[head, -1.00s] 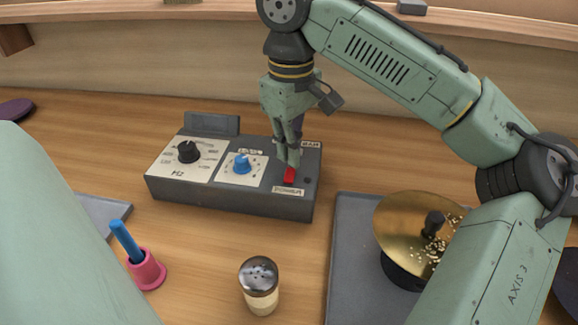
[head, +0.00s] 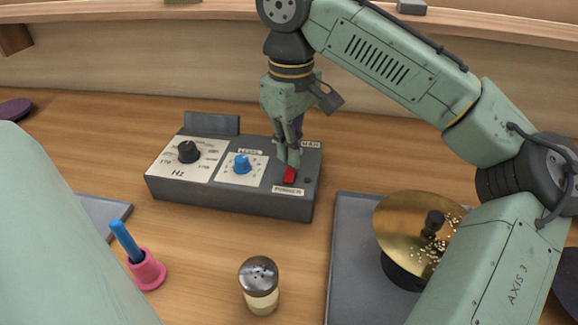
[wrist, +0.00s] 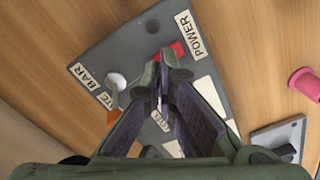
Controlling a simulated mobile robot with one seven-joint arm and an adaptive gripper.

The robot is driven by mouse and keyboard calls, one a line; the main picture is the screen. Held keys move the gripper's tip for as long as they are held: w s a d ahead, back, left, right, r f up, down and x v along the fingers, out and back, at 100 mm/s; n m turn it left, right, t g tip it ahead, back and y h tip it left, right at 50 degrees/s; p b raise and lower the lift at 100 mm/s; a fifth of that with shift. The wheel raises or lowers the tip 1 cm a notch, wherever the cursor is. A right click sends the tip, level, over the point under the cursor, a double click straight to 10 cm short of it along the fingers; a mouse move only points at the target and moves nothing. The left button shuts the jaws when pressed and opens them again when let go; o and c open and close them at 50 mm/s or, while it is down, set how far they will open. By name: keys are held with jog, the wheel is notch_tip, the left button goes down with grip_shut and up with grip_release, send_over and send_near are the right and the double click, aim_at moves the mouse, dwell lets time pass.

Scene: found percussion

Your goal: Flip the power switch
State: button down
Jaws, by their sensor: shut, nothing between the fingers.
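The power switch (head: 290,175) is a small red rocker above a POWER label on the right part of a dark grey control box (head: 230,195). In the wrist view the red switch (wrist: 178,50) shows partly behind my fingertips, beside the POWER label (wrist: 191,36). My gripper (head: 288,161) points down, shut and empty, with its tips right at the back edge of the switch. I cannot tell whether they touch it. The gripper (wrist: 160,62) also fills the middle of the wrist view.
The box carries a black knob (head: 188,152) and a blue knob (head: 242,164). A white-tipped lever (wrist: 117,80) stands behind my fingers. In front are a pink holder (head: 147,270) with a blue stick, a shaker (head: 259,285) and a brass cymbal (head: 400,220) on a grey mat.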

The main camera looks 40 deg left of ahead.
aim_at(290, 170)
jog(key=shift+f+b, duration=0.5)
jog(key=shift+f, duration=0.7)
dwell(0.5)
notch_tip(290, 170, up, 5)
jog(key=p, duration=0.5)
jog(key=shift+f, duration=0.1)
jog(key=shift+r, duration=1.1)
jog(key=shift+s, duration=0.1)
